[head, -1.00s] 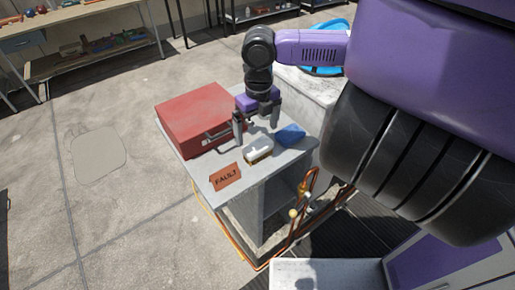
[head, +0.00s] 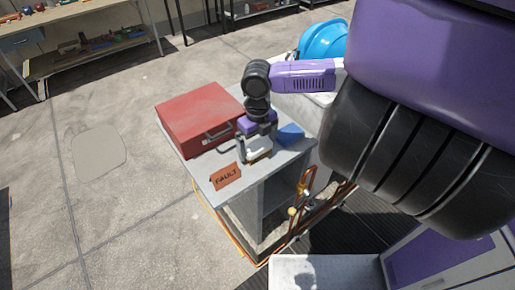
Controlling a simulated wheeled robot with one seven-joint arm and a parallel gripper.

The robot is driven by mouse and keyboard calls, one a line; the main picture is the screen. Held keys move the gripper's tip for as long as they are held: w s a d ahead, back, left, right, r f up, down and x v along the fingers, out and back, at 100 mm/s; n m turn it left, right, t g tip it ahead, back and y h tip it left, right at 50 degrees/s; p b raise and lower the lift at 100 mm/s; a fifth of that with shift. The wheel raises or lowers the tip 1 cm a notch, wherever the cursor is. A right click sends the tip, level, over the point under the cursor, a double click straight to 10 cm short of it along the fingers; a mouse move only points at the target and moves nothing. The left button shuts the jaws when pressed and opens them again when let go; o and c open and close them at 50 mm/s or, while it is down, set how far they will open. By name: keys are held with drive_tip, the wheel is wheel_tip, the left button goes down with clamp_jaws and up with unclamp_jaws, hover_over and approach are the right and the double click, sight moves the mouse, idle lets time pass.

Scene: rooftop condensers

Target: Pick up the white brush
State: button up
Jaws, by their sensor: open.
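The white brush (head: 258,147) lies on top of a grey cabinet (head: 206,172), white back up with a tan bristle edge below. My gripper (head: 257,148) points down over the brush, with its fingers spread on either side of it. The jaws are open. The fingertips are low, near the brush's level, and partly cover it; I cannot tell whether they touch it.
A red toolbox (head: 199,117) stands behind left of the brush. A blue item (head: 291,134) lies close on its right. An orange FAULT sign (head: 226,176) stands in front left. Pipes (head: 302,195) run beside the cabinet.

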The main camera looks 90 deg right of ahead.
sight(258, 144)
drive_tip(key=c, duration=1.2)
drive_tip(key=shift+o, duration=0.2)
drive_tip(key=shift+r, duration=0.15)
wheel_tip(258, 144, up, 20)
drive_tip(key=b, duration=0.2)
drive_tip(key=o, duration=0.7)
drive_tip(key=c, duration=0.7)
drive_tip(key=shift+c, duration=0.2)
